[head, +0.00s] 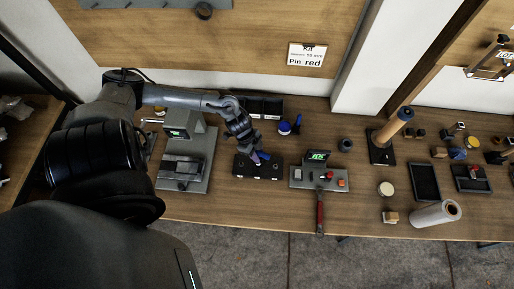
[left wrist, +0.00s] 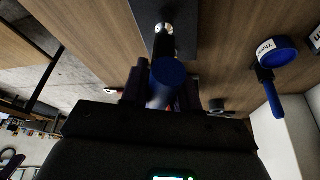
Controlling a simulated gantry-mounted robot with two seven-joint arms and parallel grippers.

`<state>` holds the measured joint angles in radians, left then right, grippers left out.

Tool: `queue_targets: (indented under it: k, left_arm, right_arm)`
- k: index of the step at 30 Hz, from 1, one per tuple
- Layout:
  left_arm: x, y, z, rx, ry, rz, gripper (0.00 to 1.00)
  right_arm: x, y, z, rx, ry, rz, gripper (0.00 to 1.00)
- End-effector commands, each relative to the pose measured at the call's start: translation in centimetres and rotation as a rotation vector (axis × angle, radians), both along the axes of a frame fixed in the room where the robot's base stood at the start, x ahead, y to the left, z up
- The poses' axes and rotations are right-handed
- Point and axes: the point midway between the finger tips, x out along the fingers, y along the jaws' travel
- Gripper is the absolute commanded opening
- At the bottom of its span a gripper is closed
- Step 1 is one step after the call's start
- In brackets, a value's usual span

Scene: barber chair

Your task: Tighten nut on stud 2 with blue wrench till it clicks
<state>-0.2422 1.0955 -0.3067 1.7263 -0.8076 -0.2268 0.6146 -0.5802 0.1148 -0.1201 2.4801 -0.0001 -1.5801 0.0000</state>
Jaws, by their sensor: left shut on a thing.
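A black block with studs (head: 247,171) lies on the bench in the middle of the head view. It also shows at the top of the left wrist view (left wrist: 184,42). A bright metal stud or nut (left wrist: 163,30) stands out on it; I cannot tell which stud it is. My left gripper (head: 255,152) is over the block, shut on the blue wrench (head: 263,155). In the left wrist view the wrench's blue end (left wrist: 168,74) shows between the fingers, close to the bright metal. Whether it sits on the nut is hidden.
A blue round tool with a handle (left wrist: 278,50) lies right of the block. A grey fixture (head: 182,171) stands to the left. A grey plate with a green display (head: 318,156) and a red-handled hammer (head: 320,213) lie to the right. A black bin (head: 264,106) stands behind.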

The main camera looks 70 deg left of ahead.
Motion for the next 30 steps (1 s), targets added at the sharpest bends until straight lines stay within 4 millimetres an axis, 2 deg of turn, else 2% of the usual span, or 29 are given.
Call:
queue_targets:
  k: [16,30]
  left_arm:
    - [0.2,0.0,0.0,0.0,-0.003,-0.06,0.0]
    - [0.3,0.1,-0.1,0.001,-0.003,-0.327,0.0]
  right_arm:
    - [0.0,-0.2,-0.5,-0.007,0.0,0.005,0.48]
    - [0.0,-0.2,-2.8,-0.008,0.0,0.006,0.48]
